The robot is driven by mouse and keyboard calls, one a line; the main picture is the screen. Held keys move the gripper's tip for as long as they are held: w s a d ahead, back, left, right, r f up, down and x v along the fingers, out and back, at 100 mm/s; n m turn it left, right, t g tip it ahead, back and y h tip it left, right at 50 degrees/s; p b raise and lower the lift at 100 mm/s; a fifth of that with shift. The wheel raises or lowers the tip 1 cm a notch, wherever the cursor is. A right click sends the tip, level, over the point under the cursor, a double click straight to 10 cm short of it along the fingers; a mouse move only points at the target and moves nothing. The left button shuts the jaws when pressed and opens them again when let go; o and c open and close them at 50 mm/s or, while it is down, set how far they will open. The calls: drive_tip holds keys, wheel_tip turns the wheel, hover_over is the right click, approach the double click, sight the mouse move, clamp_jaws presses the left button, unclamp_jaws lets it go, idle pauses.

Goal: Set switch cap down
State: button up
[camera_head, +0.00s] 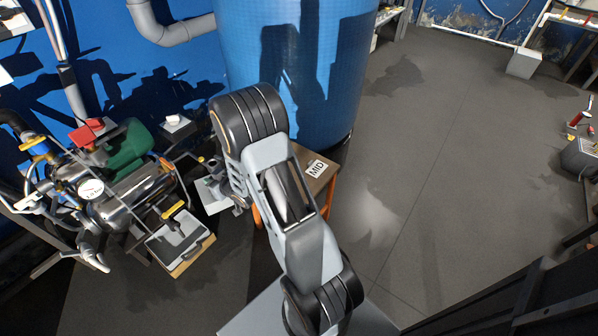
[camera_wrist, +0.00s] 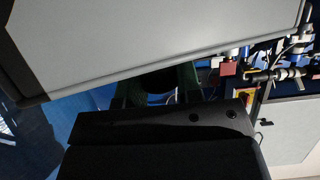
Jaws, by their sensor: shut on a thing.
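My gripper (camera_head: 222,180) is partly hidden behind my arm in the head view. A pale plate (camera_head: 212,196) also shows beside my gripper in the head view, between the machine and the small table. The exact finger contact is too dark to see.
A machine with green motor (camera_head: 125,145), gauge (camera_head: 91,189) and red box (camera_head: 86,132) stands at left. A grey-topped board (camera_head: 178,243) sits in front of it. A small table with a MID label (camera_head: 317,169) stands by the blue tank (camera_head: 300,60).

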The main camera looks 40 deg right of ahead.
drive_tip(key=d+r, duration=0.1)
drive_tip(key=d+r+n+y, duration=0.1)
drive_tip(key=d, duration=0.1)
drive_tip(key=s+d+r+n+y, duration=0.1)
drive_tip(key=d+r, duration=0.1)
drive_tip(key=shift+s+d+g+b, duration=0.1)
drive_tip(key=shift+g+b, duration=0.25)
drive_tip(key=shift+g, duration=0.05)
drive_tip(key=s+d+r+n+g+y, duration=0.1)
drive_tip(key=s+d+r+n+y, duration=0.15)
drive_tip(key=s+d, duration=0.3)
drive_tip(key=shift+y, duration=0.25)
drive_tip(key=w+d+f+b, duration=0.2)
drive_tip(key=d+f+b, duration=0.1)
drive_tip(key=d+f, duration=0.1)
drive_tip(key=w+d+f+b, duration=0.3)
drive_tip(key=d+f, duration=0.1)
drive_tip(key=f, duration=0.1)
drive_tip(key=w+d+f+b, duration=0.3)
drive_tip(key=d+f, duration=0.1)
drive_tip(key=shift+d+f+b, duration=0.2)
drive_tip(key=shift+f+b, duration=0.05)
drive_tip(key=shift+b, duration=0.1)
drive_tip(key=shift+r, duration=0.1)
drive_tip(key=o, duration=1)
drive_tip(key=shift+c, duration=0.2)
